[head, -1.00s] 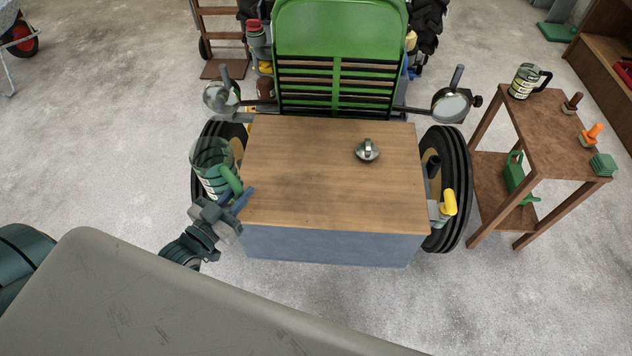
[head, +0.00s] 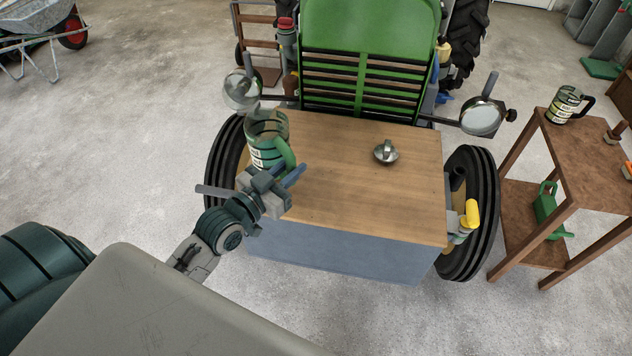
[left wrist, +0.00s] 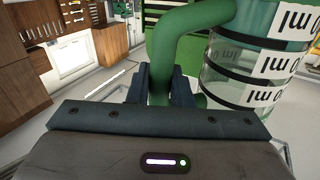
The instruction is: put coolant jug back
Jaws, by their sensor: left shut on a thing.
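In the left wrist view the handle (left wrist: 172,50) stands between the fingers (left wrist: 167,85), with the jug's labelled wall (left wrist: 235,75) to the right. Whether the jug touches the wooden top cannot be told. My right gripper is not in view.
A wooden-topped box (head: 350,195) stands before the green tractor (head: 370,30), with a small metal cap (head: 386,152) on it. A black-handled jug (head: 565,103) stands on the brown side table (head: 590,165) at right; a green watering can (head: 546,208) is on its lower shelf.

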